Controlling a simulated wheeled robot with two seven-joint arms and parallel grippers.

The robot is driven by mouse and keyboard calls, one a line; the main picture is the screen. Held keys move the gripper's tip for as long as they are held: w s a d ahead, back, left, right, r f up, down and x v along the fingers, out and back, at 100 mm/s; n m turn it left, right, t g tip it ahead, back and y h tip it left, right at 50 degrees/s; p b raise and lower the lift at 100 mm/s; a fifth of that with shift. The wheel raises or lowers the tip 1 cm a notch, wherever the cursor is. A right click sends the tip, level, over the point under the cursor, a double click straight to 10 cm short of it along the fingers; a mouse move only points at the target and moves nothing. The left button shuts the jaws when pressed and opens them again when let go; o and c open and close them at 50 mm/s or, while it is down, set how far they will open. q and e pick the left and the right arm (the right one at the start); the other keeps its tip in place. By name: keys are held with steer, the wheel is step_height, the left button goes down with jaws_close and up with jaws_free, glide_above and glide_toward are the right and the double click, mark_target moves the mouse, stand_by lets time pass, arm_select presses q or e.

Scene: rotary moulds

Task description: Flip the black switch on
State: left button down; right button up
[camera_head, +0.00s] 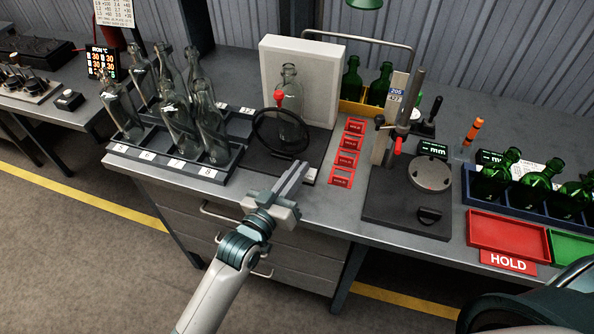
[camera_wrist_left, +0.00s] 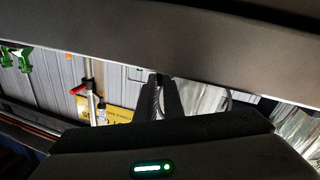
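My left gripper (camera_head: 301,168) reaches in from the bottom over the front edge of the bench. Its two fingers lie together, with nothing visible between them. In the left wrist view the dark fingertips (camera_wrist_left: 159,78) also sit close together. Just beyond them is the black base plate (camera_head: 322,146) of the white-panel viewing stand. A small pale part (camera_head: 310,176) sits at its front right corner, close to the fingertips; I cannot tell whether it belongs to a switch. No clearly readable black switch shows there, and the fingers may hide it. My right gripper is out of view.
A clear bottle (camera_head: 290,100) stands before the white panel (camera_head: 270,62), behind a round dark ring (camera_head: 281,131). A rack of clear bottles (camera_head: 178,168) is left. Red cards (camera_head: 347,158) and a gauge stand (camera_head: 400,205) are right. A red HOLD tray (camera_head: 508,236) lies further right.

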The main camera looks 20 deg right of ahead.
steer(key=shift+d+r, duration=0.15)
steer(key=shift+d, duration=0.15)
arm_select(q)
steer(key=shift+d+r+m+p, duration=0.1)
steer(key=shift+r+m+p, duration=0.05)
steer(key=shift+m+p, duration=0.35)
steer(key=shift+s+d+r+m+y+p, duration=0.1)
steer(key=shift+d+m+y+p, duration=0.05)
steer(key=shift+m+p, duration=0.45)
steer(key=shift+s+d+r+m+y+p, duration=0.1)
steer(key=shift+m+y+p, duration=0.05)
steer(key=shift+m+p, duration=0.4)
steer(key=shift+s+d+m+g+p, duration=0.2)
steer(key=shift+m+g+p, duration=0.1)
steer(key=shift+m+p, duration=0.6)
steer(key=shift+s+d+f+m+y+p, duration=0.1)
steer(key=shift+d+f+m+y+p, duration=0.1)
steer(key=shift+m+y+p, duration=0.4)
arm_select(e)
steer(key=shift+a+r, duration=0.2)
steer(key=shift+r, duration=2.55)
arm_select(q)
steer(key=shift+m, duration=0.25)
steer(key=c, duration=1.9)
jaws_free()
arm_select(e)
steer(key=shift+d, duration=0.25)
arm_select(q)
steer(key=shift+a+b, duration=0.1)
steer(key=shift+b, duration=0.2)
